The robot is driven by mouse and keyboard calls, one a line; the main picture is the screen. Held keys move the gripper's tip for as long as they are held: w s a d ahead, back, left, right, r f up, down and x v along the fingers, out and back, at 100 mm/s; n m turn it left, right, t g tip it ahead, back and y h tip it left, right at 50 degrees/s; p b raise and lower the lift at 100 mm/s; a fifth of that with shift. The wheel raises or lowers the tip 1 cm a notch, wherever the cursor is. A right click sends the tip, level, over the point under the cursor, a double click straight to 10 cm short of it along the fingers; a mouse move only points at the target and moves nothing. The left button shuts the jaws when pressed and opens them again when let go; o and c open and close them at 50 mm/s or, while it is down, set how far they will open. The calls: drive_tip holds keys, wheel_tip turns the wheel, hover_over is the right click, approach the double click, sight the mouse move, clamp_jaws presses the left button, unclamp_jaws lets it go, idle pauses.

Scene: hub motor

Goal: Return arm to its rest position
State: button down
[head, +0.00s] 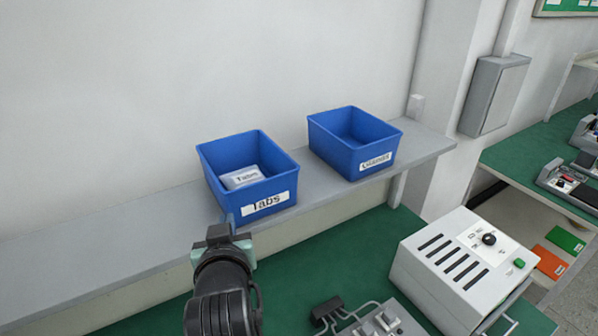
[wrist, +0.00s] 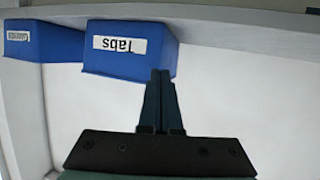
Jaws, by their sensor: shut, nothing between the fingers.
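My gripper (head: 231,222) is in front of the grey shelf, just below and in front of the blue bin labelled "Tabs" (head: 222,191). In the wrist view my gripper's two fingers (wrist: 161,75) are together, with nothing between them. Their tips overlap the lower edge of the Tabs bin (wrist: 110,66) in that view; I cannot tell whether they touch it. My dark arm reaches up from the bottom of the head view.
The Tabs bin holds a pale labelled packet (head: 242,177). A second blue bin (head: 337,152) stands to its right on the grey shelf (head: 425,150). Below are a green worktop (head: 300,280), a white slotted box (head: 455,268) and a small fixture with cables (head: 385,322).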

drive_tip(key=d+r+m+t+b, duration=0.15)
drive_tip(key=d+r+t, duration=0.3)
drive_tip(key=r, duration=0.85)
drive_tip(key=s+d+r+m+t+h+b, duration=0.1)
drive_tip(key=s+d+r+t, duration=0.3)
drive_tip(key=s+r, duration=0.4)
drive_tip(key=s+d+r+t+h+b, duration=0.2)
drive_tip(key=s+d+r+t, duration=0.2)
drive_tip(key=s+r, duration=0.4)
wheel_tip(320, 180, up, 6)
drive_tip(key=shift+s+f+m+t+b, duration=0.3)
drive_tip(key=shift+m+t+b, duration=0.1)
drive_tip(key=shift+t, duration=0.15)
